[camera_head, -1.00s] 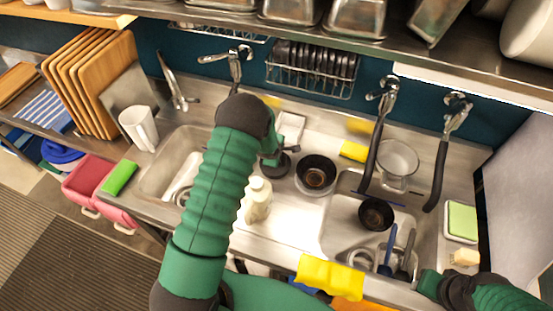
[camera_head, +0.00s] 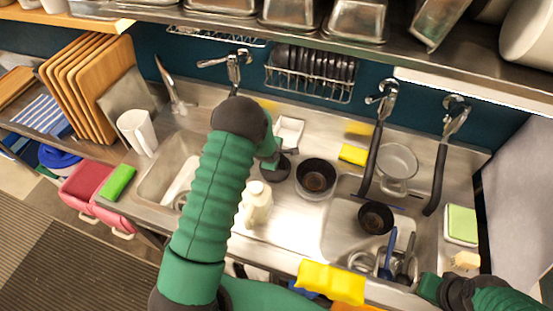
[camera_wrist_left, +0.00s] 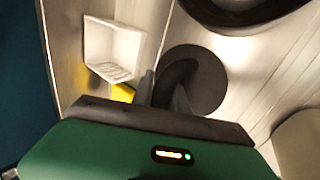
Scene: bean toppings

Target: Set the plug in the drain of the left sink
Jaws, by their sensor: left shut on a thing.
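The plug (camera_head: 275,168) is a black disc with a curved handle, on the steel counter between the two sinks. It also shows in the left wrist view (camera_wrist_left: 208,82). My left gripper (camera_wrist_left: 163,92) is shut on the plug's handle. In the head view, my left forearm partly hides this gripper. The left sink (camera_head: 160,180) is an empty-looking steel basin left of my arm. Its drain (camera_head: 180,201) is partly hidden by my arm. My right gripper (camera_head: 428,288) is at the lower right by the counter's front edge; its fingers are not clear.
A white dish (camera_head: 289,131) stands behind the plug, and a black bowl (camera_head: 316,178) to its right. A cream bottle (camera_head: 257,203) stands in front. The right sink (camera_head: 335,228) holds a pan and utensils.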

